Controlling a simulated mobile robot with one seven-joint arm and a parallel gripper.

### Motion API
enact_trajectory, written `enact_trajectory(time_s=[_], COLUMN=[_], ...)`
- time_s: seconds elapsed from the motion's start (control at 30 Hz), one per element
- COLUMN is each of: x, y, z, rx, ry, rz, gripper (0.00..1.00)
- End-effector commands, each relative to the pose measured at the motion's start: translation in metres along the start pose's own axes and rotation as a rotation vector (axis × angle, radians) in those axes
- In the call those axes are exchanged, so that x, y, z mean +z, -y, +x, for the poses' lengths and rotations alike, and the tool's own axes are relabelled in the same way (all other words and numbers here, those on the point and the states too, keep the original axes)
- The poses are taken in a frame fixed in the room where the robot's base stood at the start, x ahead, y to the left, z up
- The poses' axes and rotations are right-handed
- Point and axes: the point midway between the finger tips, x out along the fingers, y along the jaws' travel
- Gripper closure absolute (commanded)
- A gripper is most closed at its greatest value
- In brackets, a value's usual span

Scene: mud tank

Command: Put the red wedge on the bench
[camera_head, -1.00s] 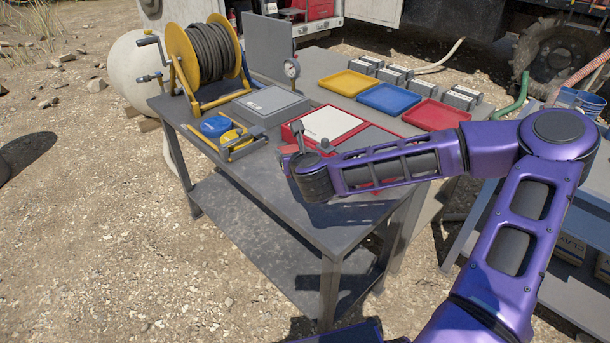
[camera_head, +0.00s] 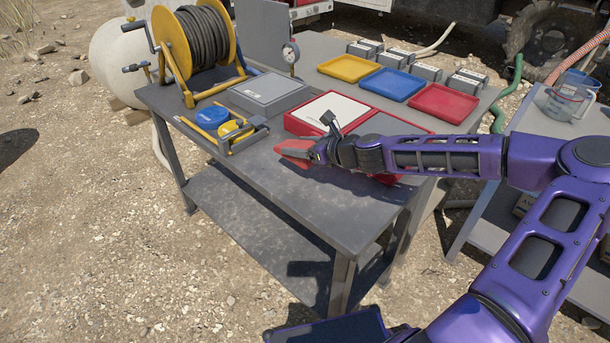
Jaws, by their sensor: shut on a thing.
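My gripper (camera_head: 312,150) is shut on the red wedge (camera_head: 292,147), a flat orange-red piece that points left out of the jaws. It is over the bench (camera_head: 290,195), a grey metal table with a lower shelf, in front of the red-edged case. I cannot tell whether the wedge touches the bench top or is held a little above it. The finger tips are small in this view and partly hidden by the wrist.
A red-edged case with a white panel (camera_head: 333,107) lies behind my gripper. A grey box (camera_head: 270,94), a yellow tool holder (camera_head: 228,128) and a hose reel (camera_head: 205,48) stand to the left. Yellow, blue and red trays (camera_head: 443,103) lie behind. The bench's front left is clear.

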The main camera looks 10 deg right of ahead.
Motion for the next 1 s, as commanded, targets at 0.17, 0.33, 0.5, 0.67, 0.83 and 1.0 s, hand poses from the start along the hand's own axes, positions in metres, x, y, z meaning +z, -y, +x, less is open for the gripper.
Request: enact_trajectory(time_s=[0.17,0.33,0.5,0.67,0.83,1.0], x=[-0.028,-0.038,-0.061,-0.066,-0.067,-0.069], y=[0.000,-0.001,-0.001,0.000,0.000,0.000], z=[0.012,0.017,0.026,0.028,0.028,0.029], rx=[0.000,0.000,-0.001,-0.002,-0.002,-0.002], ry=[0.001,0.001,0.001,0.002,0.001,0.001], rz=[0.002,0.002,0.004,0.001,0.001,0.001], gripper=[0.95,0.95,0.95,0.95,0.95,0.18])
